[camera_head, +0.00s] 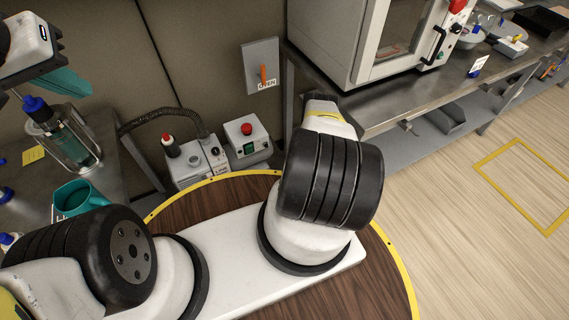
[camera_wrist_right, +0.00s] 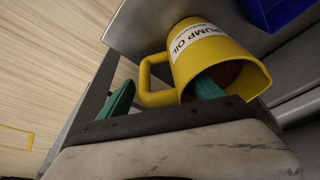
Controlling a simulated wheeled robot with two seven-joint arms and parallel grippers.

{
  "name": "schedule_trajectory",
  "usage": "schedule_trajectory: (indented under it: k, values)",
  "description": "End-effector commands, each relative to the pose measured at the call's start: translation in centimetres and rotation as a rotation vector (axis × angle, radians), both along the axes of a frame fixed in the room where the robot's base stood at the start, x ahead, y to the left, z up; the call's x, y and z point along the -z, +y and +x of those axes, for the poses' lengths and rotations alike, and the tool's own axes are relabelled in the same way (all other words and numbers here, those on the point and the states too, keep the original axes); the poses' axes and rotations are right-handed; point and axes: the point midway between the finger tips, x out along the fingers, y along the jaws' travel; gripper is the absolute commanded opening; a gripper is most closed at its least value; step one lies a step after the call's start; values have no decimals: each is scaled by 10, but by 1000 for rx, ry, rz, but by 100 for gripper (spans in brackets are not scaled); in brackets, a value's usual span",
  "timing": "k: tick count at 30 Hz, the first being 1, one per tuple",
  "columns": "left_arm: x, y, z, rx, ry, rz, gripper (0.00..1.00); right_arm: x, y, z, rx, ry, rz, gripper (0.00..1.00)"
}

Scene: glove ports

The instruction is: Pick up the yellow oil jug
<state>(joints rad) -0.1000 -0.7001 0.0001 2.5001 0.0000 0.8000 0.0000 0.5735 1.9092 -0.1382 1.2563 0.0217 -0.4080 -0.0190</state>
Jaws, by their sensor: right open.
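The yellow oil jug (camera_wrist_right: 214,54) shows in the right wrist view, with a white "PUMP OIL" label and its open mouth towards the camera. Its yellow handle (camera_wrist_right: 147,78) points left. My right gripper (camera_wrist_right: 162,96) is open, with one teal finger left of the handle and the other overlapping the jug's mouth. The handle appears between the fingers; I cannot tell whether they touch the jug. The head view does not show the jug or my right gripper. My left gripper (camera_head: 48,84) is at the upper left of the head view, one teal finger visible, the other unclear.
A glass vessel with a blue-capped bottle (camera_head: 66,140) and a teal mug (camera_head: 78,198) stand at left. A pump unit (camera_head: 196,162) is by the wall. A white cabinet (camera_head: 352,50) stands on a steel bench. A blue bin (camera_wrist_right: 272,10) is near the jug. Floor at right is clear.

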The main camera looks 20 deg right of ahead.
Motion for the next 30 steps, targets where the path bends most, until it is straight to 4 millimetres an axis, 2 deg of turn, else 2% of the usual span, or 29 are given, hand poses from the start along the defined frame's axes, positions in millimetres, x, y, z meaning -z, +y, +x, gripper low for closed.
schedule_trajectory:
  k: [5,16,30]
  values:
    - [0,0,0,0,0,0,0,0,0,0,0,1,1,73]
    - [0,0,0,0,0,0,0,0,0,0,0,0,0,0]
    - [0,0,0,0,0,0,0,-6,-1,1,0,-2,-1,0]
